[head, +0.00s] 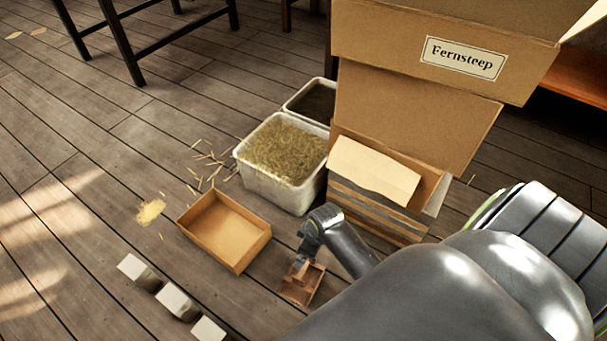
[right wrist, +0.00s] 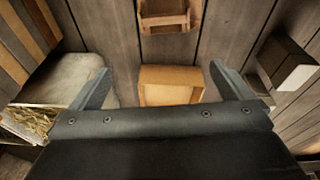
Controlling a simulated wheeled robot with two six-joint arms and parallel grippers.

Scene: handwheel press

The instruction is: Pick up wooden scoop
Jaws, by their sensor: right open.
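The wooden scoop (head: 303,284) lies on the plank floor to the right of the open cardboard tray (head: 224,230). In the right wrist view the scoop (right wrist: 170,14) shows at the top edge, partly cut off. My right gripper (head: 299,266) overlaps the far part of the scoop in the head view. I cannot tell the exact height of the gripper above the floor. My left gripper is not in view.
A white bin of straw (head: 250,180) and a darker-filled bin (head: 312,102) stand behind. A tall cardboard stack labelled Fernsteep (head: 415,125) rises at the right. Several pale blocks (head: 177,302) sit at the front left. Floor on the left is mostly clear.

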